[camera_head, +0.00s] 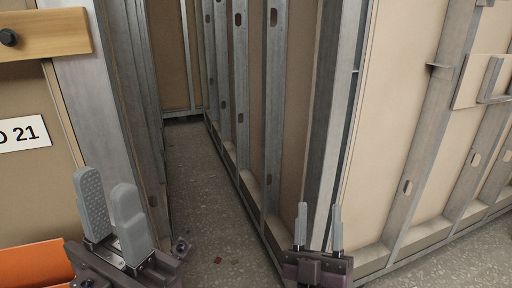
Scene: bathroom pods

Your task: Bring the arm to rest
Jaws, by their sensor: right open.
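My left gripper (107,180) is at the lower left, in front of the left pod wall. Its two grey fingers stand upright and apart, with the dotted pad of one showing and nothing between them. My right gripper (319,206) is at the bottom, right of centre, in front of the framed pod's lower corner. Its two thin fingers point up and stand apart, and the space between them is empty. Most of both arms is out of view.
A metal-framed beige pod (415,130) fills the right. On the left stand a wall with a wooden board (55,35), a white sign (24,134) ending in "21" and an orange object (30,266). A narrow floor passage (195,170) runs between them, with small reddish bits on it.

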